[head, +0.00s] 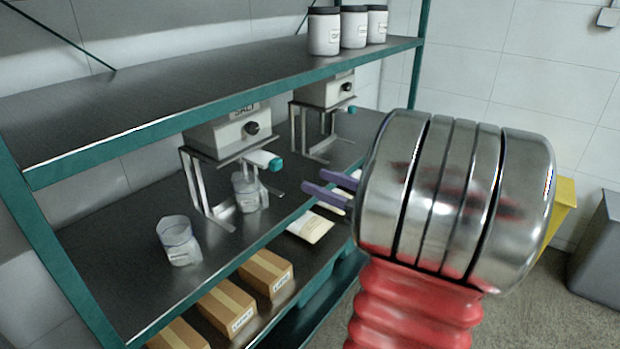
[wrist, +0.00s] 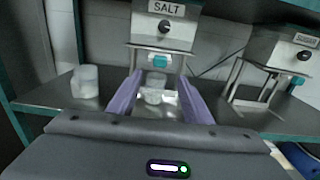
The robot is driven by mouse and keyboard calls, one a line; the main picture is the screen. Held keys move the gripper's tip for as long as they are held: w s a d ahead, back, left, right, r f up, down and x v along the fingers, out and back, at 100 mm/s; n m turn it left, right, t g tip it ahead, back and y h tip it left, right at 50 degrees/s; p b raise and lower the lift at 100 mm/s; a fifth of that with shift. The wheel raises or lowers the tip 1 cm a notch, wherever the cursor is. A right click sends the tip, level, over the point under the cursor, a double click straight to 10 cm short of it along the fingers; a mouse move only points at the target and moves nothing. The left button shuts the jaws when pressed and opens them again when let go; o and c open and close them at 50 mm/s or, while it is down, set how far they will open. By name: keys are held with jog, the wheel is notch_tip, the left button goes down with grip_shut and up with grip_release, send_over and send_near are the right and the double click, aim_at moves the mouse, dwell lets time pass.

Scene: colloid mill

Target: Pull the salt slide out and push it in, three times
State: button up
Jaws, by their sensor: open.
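The salt dispenser (head: 228,133) is a pale box with a black knob and a SALT label, on a metal stand on the middle shelf. It also shows in the wrist view (wrist: 165,30). Its salt slide (head: 263,158), white with a teal end, sticks out below the box front. The teal end faces me in the wrist view (wrist: 160,61). My gripper (head: 312,180) is open and empty, its purple fingers pointing at the dispenser, apart from the slide. In the wrist view the fingertips (wrist: 162,78) lie either side of and below the teal end. A clear cup (head: 247,195) stands under the dispenser.
A second dispenser (head: 324,92) with a teal-ended slide stands to the right. Another clear cup (head: 178,241) stands at the left. Dark-lidded jars (head: 324,33) stand on the upper shelf (head: 190,85), above the dispensers.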

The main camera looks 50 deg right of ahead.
jog(key=shift+s+d, duration=0.15)
jog(key=shift+s, duration=0.9)
jog(key=w+a+f+n+g+y, duration=0.1)
jog(key=a+n+g+y, duration=0.1)
jog(key=a+n, duration=0.35)
jog(key=w+a+f+n+g+y, duration=0.2)
jog(key=a+g, duration=0.1)
jog(key=a, duration=0.6)
jog(key=w+a+f+n+g+y, duration=0.1)
jog(key=a+n+g+y, duration=0.15)
jog(key=a, duration=0.45)
jog(key=s+a+n+g+h, duration=0.1)
jog(key=s+a+n+h, duration=0.1)
jog(key=n, duration=0.6)
jog(key=s+a+f+n+g+h, duration=0.1)
jog(key=s+a+n+g+h, duration=0.1)
jog(key=a+n, duration=0.5)
jog(key=s+a+f+n+g+h, duration=0.1)
jog(key=s+a+n+h, duration=0.3)
jog(key=n, duration=0.6)
jog(key=shift+s+a+g, duration=0.45)
jog(key=shift+s+a, duration=0.3)
jog(key=shift+s, duration=0.05)
